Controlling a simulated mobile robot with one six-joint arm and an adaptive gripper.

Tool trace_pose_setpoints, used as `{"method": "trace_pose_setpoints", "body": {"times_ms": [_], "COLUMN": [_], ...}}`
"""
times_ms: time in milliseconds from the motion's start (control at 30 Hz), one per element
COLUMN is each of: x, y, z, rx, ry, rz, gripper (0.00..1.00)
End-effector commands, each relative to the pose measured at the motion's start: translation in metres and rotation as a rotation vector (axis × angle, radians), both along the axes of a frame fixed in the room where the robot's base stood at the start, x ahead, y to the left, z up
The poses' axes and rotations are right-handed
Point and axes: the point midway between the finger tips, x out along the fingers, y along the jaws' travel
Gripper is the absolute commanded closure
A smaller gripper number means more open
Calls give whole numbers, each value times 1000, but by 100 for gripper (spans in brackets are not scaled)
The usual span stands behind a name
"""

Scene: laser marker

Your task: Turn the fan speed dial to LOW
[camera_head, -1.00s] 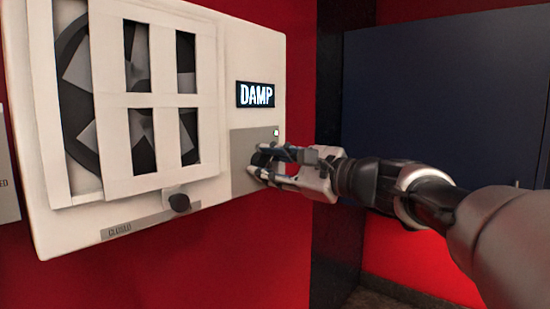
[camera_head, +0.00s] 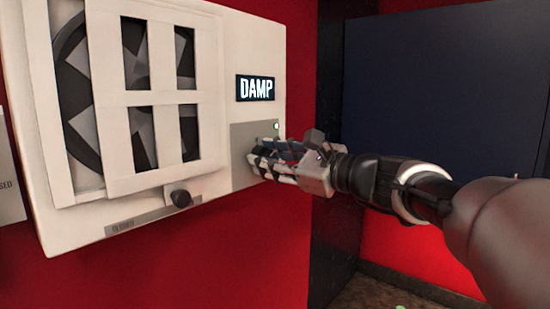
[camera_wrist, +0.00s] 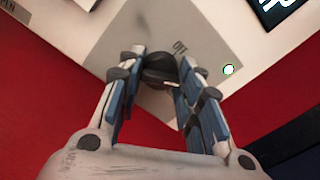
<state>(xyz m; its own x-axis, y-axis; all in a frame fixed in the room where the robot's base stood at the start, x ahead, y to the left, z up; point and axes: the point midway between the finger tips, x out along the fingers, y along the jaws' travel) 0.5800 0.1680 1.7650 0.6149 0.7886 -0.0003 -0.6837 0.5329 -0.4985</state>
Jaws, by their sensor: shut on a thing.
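The fan speed dial (camera_wrist: 158,68) is a dark round knob on a grey plate (camera_wrist: 125,40) in the wrist view. My gripper (camera_wrist: 160,75) is shut on the dial, with one blue-padded finger on each side. In the head view my gripper (camera_head: 260,162) reaches the grey plate (camera_head: 240,152) from the right, and its fingers hide the dial. A small green light (camera_head: 276,126) glows at the plate's upper right.
The white wall panel carries a fan (camera_head: 85,140) behind a white slatted frame (camera_head: 160,100). A lit DAMP sign (camera_head: 256,89) is above my gripper. A dark blue cabinet (camera_head: 440,90) stands at the right.

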Motion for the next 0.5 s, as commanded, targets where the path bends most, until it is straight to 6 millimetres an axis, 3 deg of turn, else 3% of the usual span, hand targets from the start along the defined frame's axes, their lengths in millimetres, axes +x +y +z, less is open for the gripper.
{"method": "trace_pose_setpoints", "body": {"times_ms": [67,100,400,500], "x": [0,0,0,0], "y": [0,0,0,0], "z": [1,2,1,1], "rx": [1,1,0,0], "ry": [-2,-3,-2,-2], "rz": [0,0,0,0], "gripper": [91,66,47,47]}}
